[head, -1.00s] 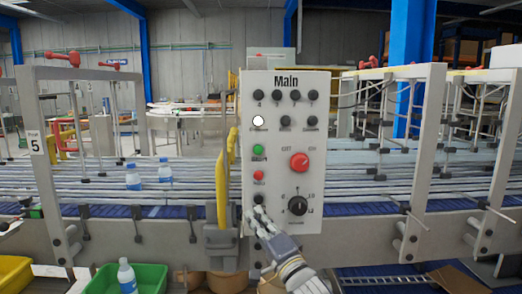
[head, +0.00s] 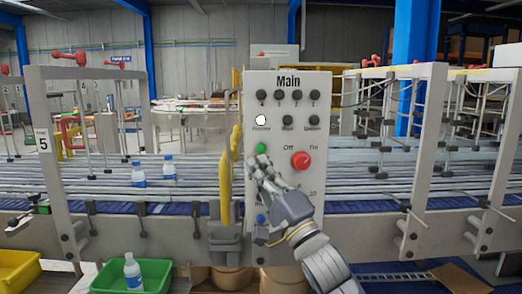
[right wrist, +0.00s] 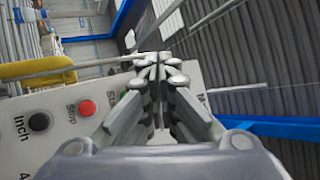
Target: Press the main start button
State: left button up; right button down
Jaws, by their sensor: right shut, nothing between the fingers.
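The grey control panel (head: 276,85) headed "Main" stands upright in the middle of the head view. Its green button (head: 261,149) is on the left side, below a lit white button (head: 260,120). My right gripper (head: 258,164) is shut and empty, with its tips just below the green button in the picture. I cannot tell whether they touch the panel. In the right wrist view the shut fingers (right wrist: 160,66) hide most of the start button area. The red stop button (right wrist: 87,108) and black inch button (right wrist: 39,122) show to the left. My left gripper is not in view.
A red rotary knob (head: 301,160) sits right of my gripper. A yellow guard bar (head: 225,175) stands left of the panel. The conveyor (head: 110,172) with bottles runs behind. A green crate (head: 157,270) holding a bottle is at lower left.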

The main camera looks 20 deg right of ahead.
aim_at(261, 148)
jog(key=w+d, duration=0.2)
jog(key=w, duration=0.6)
jog(key=shift+w+d, duration=0.15)
jog(key=shift+d, duration=0.05)
jog(key=shift+w, duration=0.15)
dwell(1.2)
jog(key=shift+w+d, duration=0.1)
jog(key=shift+w, duration=0.15)
